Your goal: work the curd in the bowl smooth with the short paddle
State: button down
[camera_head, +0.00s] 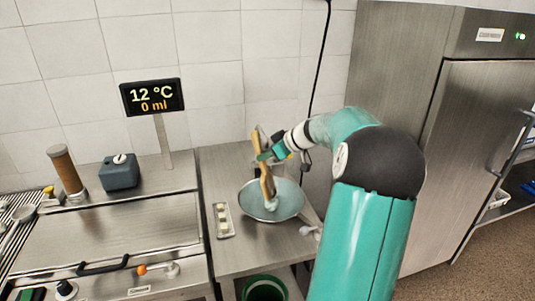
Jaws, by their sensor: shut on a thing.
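A shallow metal bowl (246,204) stands on the steel side table, with pale bluish-white curd (286,204) in it. My gripper (268,156) is above the bowl's back edge and is shut on the short wooden paddle (267,183). The paddle stands steeply, its upper end above the gripper and its lower end down at the curd. The lower tip is hard to make out against the curd. My arm reaches in from the right and hides part of the table beyond the bowl.
A small tray with pale pieces (223,220) lies left of the bowl. A display reading 12 °C and 0 ml (152,97) stands behind the steel vat (110,245). A green bucket (265,290) is below the table. A steel fridge (475,150) stands right.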

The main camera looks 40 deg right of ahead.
aim_at(259, 140)
jog(key=shift+s+a+r, duration=0.1)
jog(key=shift+s+a, duration=0.05)
jog(key=shift+a, duration=0.3)
jog(key=shift+r, duration=0.15)
jog(key=shift+r, duration=4.4)
jog(key=shift+d+f, duration=0.15)
jog(key=shift+f, duration=0.7)
jog(key=shift+d+f, duration=0.25)
jog(key=shift+f, duration=3.35)
jog(key=shift+f, duration=0.2)
